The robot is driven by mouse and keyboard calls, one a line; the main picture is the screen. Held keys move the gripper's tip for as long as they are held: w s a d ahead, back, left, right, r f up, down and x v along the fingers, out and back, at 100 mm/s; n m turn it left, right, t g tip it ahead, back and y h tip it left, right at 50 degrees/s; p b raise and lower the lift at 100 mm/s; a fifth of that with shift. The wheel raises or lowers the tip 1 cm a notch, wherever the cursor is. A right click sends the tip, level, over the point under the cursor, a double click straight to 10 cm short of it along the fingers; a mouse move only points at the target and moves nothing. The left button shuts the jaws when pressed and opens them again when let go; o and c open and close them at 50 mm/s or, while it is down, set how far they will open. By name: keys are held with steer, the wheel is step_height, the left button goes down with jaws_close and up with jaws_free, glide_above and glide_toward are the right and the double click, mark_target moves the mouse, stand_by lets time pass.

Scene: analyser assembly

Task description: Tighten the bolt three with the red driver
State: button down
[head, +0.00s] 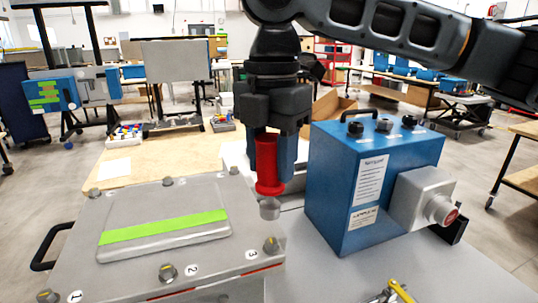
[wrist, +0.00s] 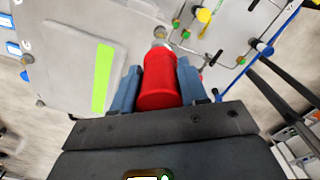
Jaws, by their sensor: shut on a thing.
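My gripper (head: 272,158) is shut on the red driver (head: 268,172). In the head view the driver hangs upright, its grey socket tip (head: 270,208) pointing down. Bolt three (head: 271,246), beside the label 3, sits at the near right corner of the grey analyser lid (head: 165,283). The tip is above and apart from that bolt, a little behind it in the picture. In the wrist view the red driver (wrist: 159,78) lies between the two blue fingers (wrist: 158,88).
Bolt two (head: 168,273) and bolt one (head: 48,297) sit along the lid's front edge. A green strip (head: 164,235) crosses the lid. A blue box (head: 340,170) with a grey side knob stands close to the right of the driver. Yellow-handled parts (head: 392,293) lie at the front.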

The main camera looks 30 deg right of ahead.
mark_target(272, 201)
step_height(272, 201, down, 3)
steer(key=b, duration=0.3)
steer(key=shift+f, duration=0.75)
steer(key=shift+d+f+n, duration=0.1)
steer(key=shift+f+n, duration=0.2)
steer(key=shift+f, duration=0.05)
steer(key=shift+f, duration=1)
stand_by(1.2)
steer(key=c, duration=1.2)
jaws_free()
jaws_close()
